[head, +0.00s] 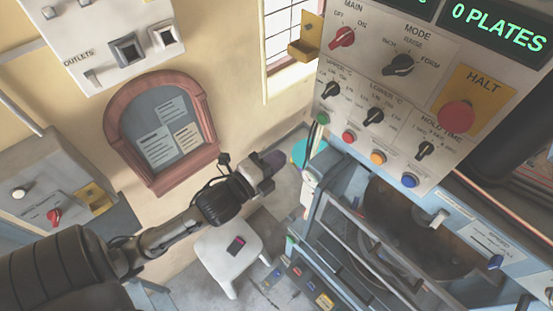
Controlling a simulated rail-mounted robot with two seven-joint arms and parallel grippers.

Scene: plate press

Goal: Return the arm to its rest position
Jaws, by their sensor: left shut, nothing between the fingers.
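My left arm comes in from the lower left and reaches toward the middle of the head view. Its gripper (273,163) is shut and empty, in the air above and behind a white stool, left of the press. It touches nothing that I can see. The press control panel (400,95) stands at the right, with knobs, coloured buttons, a red HALT button (457,115) and a green display (500,27) reading "0 PLATES". My right gripper is not in view.
A red-framed notice board (162,130) hangs on the wall. A grey box (50,185) with a red knob is at the left.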

